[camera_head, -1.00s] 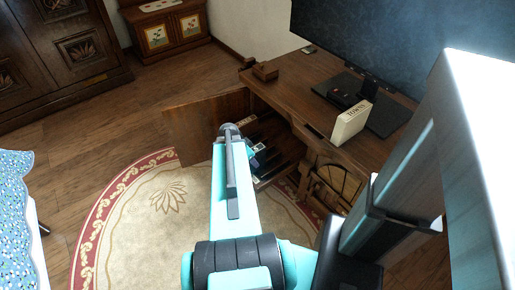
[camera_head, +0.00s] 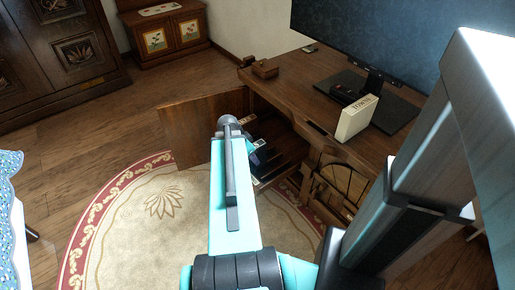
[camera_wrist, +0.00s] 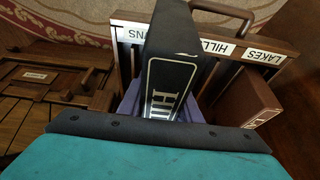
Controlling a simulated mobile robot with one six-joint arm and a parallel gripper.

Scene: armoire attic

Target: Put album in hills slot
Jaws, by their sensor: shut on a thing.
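The album (camera_wrist: 172,62) is black with a pale-outlined spine reading "HIL…". In the wrist view it stands up from my gripper (camera_wrist: 160,118), which is shut on it; the fingertips are mostly hidden. Behind it is a wooden rack (camera_wrist: 128,20) with white labels: one ending in "NS", a partly covered hills label (camera_wrist: 215,47) and a lakes label (camera_wrist: 264,57). The album overlaps the rack rail just left of the hills label. I cannot tell whether it is inside a slot. In the head view my gripper (camera_head: 256,150) is mostly behind my arm, at the open cabinet under the desk.
A brown album (camera_wrist: 246,100) stands under the lakes label. A cream "TOWN" album (camera_head: 357,118) stands on the desk (camera_head: 290,88) before the monitor (camera_head: 385,45). The open cabinet door (camera_head: 205,128) is left of my arm. A round rug (camera_head: 140,225) covers the floor.

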